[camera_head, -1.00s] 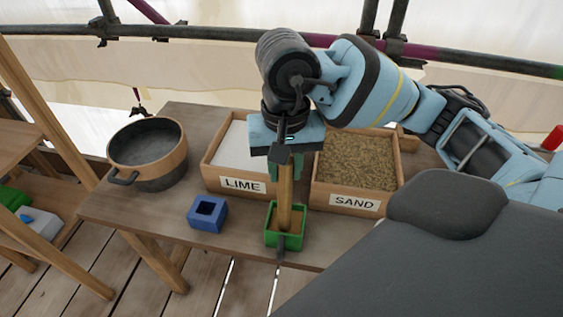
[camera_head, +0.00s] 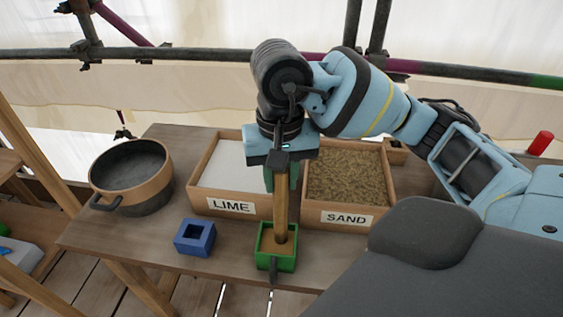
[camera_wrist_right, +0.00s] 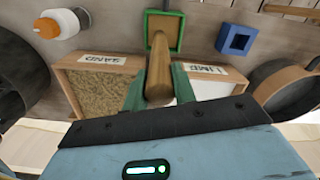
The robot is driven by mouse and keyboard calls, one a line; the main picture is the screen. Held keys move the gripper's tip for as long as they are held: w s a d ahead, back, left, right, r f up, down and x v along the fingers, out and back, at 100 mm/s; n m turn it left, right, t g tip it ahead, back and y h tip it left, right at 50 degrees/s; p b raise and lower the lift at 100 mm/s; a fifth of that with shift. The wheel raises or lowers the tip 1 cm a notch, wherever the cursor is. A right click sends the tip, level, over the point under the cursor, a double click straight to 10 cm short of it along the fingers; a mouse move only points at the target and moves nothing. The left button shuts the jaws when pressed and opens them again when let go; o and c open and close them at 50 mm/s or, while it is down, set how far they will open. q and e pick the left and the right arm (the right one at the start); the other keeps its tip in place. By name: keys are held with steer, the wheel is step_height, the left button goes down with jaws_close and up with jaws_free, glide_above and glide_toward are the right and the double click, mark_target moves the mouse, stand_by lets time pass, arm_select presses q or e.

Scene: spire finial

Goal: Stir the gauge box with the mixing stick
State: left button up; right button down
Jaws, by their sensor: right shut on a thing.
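My right gripper (camera_head: 281,172) is shut on the wooden mixing stick (camera_head: 281,208), which points down. The stick's lower end is inside the opening of the small green gauge box (camera_head: 263,262), near the table's front edge. Whether it touches the bottom cannot be told. The gauge box has a dark handle at its front. In the right wrist view the green fingers (camera_wrist_right: 158,88) clasp the stick (camera_wrist_right: 159,68) from both sides, and the gauge box (camera_wrist_right: 181,31) shows beyond its end. My left gripper is not in view.
A blue square box (camera_head: 194,238) stands left of the gauge box. Behind are the LIME tray (camera_head: 231,206) and SAND tray (camera_head: 346,218). A dark, brown-sided pot (camera_head: 150,193) stands at the table's left. Scaffold poles (camera_head: 220,55) run behind the table (camera_head: 130,240).

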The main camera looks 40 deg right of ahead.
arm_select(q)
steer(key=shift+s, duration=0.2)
arm_select(e)
steer(key=shift+w, duration=0.1)
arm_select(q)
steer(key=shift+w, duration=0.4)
arm_select(e)
steer(key=shift+w+a, duration=0.15)
steer(key=shift+a, duration=0.4)
steer(key=shift+w+a, duration=0.15)
steer(key=shift+a, duration=0.4)
